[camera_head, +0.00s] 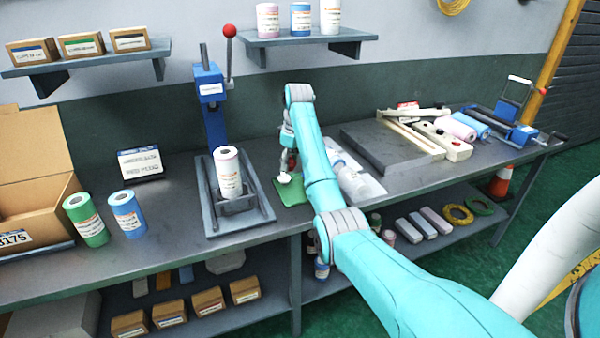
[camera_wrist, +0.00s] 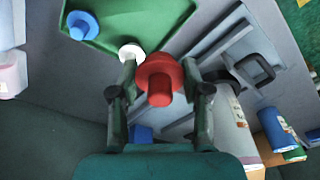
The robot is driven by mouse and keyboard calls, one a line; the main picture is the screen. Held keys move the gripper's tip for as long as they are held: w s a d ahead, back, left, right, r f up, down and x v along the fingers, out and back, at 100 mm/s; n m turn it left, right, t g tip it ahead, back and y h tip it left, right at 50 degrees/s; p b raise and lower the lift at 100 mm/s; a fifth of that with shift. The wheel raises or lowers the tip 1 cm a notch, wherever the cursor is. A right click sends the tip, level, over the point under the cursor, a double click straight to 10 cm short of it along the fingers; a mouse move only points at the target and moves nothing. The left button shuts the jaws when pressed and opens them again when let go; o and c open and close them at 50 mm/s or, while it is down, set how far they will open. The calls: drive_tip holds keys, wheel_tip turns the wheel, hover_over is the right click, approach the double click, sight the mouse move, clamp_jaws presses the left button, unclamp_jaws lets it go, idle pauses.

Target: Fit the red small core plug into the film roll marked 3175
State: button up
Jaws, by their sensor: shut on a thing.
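My gripper (camera_wrist: 160,76) is shut on the red core plug (camera_wrist: 158,80), its flange and short stem between the fingers. In the head view my gripper (camera_head: 289,158) is above the green mat (camera_head: 296,194), partly hidden by my arm; the red plug cannot be made out there. A white-wrapped film roll (camera_head: 229,176) with a pinkish end stands upright in the press base (camera_head: 262,208), left of my gripper. It also shows in the wrist view (camera_wrist: 232,128). Its label is too small to read. A carton at the far left bears 3175 (camera_head: 14,239).
A white plug (camera_head: 284,178) and a blue plug (camera_wrist: 84,25) lie on the green mat. The blue press column (camera_head: 213,105) with its red-knobbed lever rises behind the roll. Green (camera_head: 88,226) and blue (camera_head: 127,214) rolls stand left. Clear-wrapped rolls lie right of my arm.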

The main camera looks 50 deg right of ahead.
drive_tip(key=w+a+r+m, duration=0.4)
drive_tip(key=w+a+r, duration=0.95)
drive_tip(key=r, duration=0.25)
drive_tip(key=shift+m+h, duration=0.3)
drive_tip(key=shift+a+f, duration=0.2)
drive_tip(key=shift+f, duration=1.25)
drive_tip(key=shift+a+f, duration=0.2)
drive_tip(key=shift+f, duration=1.25)
drive_tip(key=shift+f, duration=0.7)
drive_tip(key=shift+r, duration=0.5)
drive_tip(key=shift+f, duration=0.7)
drive_tip(key=shift+r, duration=0.15)
drive_tip(key=shift+r, duration=0.55)
